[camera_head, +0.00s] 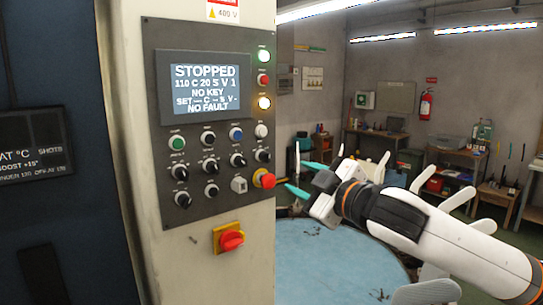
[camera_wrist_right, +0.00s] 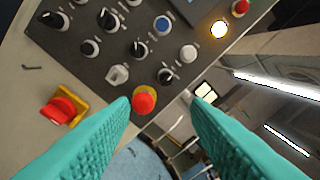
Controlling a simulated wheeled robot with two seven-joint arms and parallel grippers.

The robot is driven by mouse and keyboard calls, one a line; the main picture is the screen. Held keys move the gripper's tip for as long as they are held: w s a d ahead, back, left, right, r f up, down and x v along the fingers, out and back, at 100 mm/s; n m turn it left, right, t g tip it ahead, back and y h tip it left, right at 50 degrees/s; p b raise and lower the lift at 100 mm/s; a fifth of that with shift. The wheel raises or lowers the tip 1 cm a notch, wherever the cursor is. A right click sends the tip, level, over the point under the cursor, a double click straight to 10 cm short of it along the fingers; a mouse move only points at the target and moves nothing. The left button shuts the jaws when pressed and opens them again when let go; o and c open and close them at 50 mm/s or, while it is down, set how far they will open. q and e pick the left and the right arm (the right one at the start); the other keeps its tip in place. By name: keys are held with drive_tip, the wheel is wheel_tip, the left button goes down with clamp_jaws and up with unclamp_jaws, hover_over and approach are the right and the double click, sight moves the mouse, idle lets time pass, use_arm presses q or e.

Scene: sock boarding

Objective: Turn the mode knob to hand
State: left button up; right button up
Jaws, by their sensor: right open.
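The grey control panel (camera_head: 222,205) carries several black knobs, including ones at the lower left (camera_head: 183,199), middle (camera_head: 237,160) and right (camera_head: 262,156). Their labels are too small to read, so I cannot tell which is the mode knob. The screen (camera_head: 205,87) reads STOPPED, NO KEY, NO FAULT. My right gripper (camera_head: 294,175) is open and empty, just right of the panel, with teal fingers. In the right wrist view its fingers (camera_wrist_right: 160,102) spread below the knobs, with one knob (camera_wrist_right: 165,76) beyond the gap. My left gripper is not in view.
A red mushroom button (camera_head: 265,180) sticks out at the panel's lower right; it also shows near a fingertip in the right wrist view (camera_wrist_right: 144,101). A red rotary switch on yellow (camera_head: 231,239) sits below the panel. A round blue table (camera_head: 325,265) stands to the right.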

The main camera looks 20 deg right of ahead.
sight(269, 159)
drive_tip(key=p+x, duration=0.1)
drive_tip(key=x, duration=0.2)
drive_tip(key=r+p+x, duration=0.1)
drive_tip(key=x, duration=0.3)
drive_tip(key=p+x, duration=0.2)
drive_tip(key=x, duration=0.1)
drive_tip(key=shift+w+r, duration=0.2)
drive_tip(key=shift+w, duration=0.15)
drive_tip(key=shift+w+a+f, duration=0.1)
drive_tip(key=shift+w, duration=0.4)
clamp_jaws()
